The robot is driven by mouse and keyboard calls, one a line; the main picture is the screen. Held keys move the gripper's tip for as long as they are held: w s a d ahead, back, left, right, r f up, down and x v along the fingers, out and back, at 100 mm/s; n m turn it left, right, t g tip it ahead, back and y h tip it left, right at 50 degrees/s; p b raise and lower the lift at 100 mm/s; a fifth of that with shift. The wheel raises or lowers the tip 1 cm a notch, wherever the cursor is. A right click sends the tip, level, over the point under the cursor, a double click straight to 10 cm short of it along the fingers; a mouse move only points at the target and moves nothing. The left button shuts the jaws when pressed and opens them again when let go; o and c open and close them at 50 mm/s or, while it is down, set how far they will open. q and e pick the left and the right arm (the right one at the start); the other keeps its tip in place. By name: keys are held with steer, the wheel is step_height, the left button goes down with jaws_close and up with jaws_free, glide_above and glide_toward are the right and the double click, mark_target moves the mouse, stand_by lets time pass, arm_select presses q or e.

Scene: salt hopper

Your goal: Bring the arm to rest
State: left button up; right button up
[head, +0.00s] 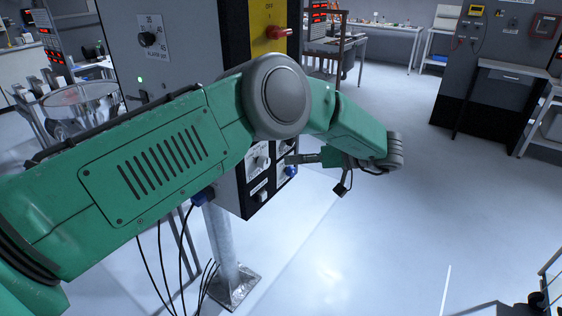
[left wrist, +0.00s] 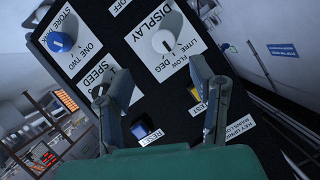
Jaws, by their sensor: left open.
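My left arm reaches across the head view from the left, and its elbow hides part of the control box. My left gripper (head: 314,174) is open and empty, turned back toward the black control box (head: 262,205). The left wrist view shows the gripper (left wrist: 160,82) with its fingers spread in front of the panel. Between and beyond the fingers are a white display knob (left wrist: 165,42) and a blue button (left wrist: 142,130). A blue knob (left wrist: 60,42) is at upper left. I cannot tell whether a finger touches the panel. My right gripper is not in view.
The control box stands on a metal post (head: 228,250) with loose black cables (head: 182,262) beside it. A grey cabinet with a dial (head: 147,39) and a yellow panel with a red handle (head: 277,32) rise behind my arm. Open floor (head: 400,230) lies to the right.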

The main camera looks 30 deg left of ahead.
arm_select(q)
steer(key=shift+v, duration=1.2)
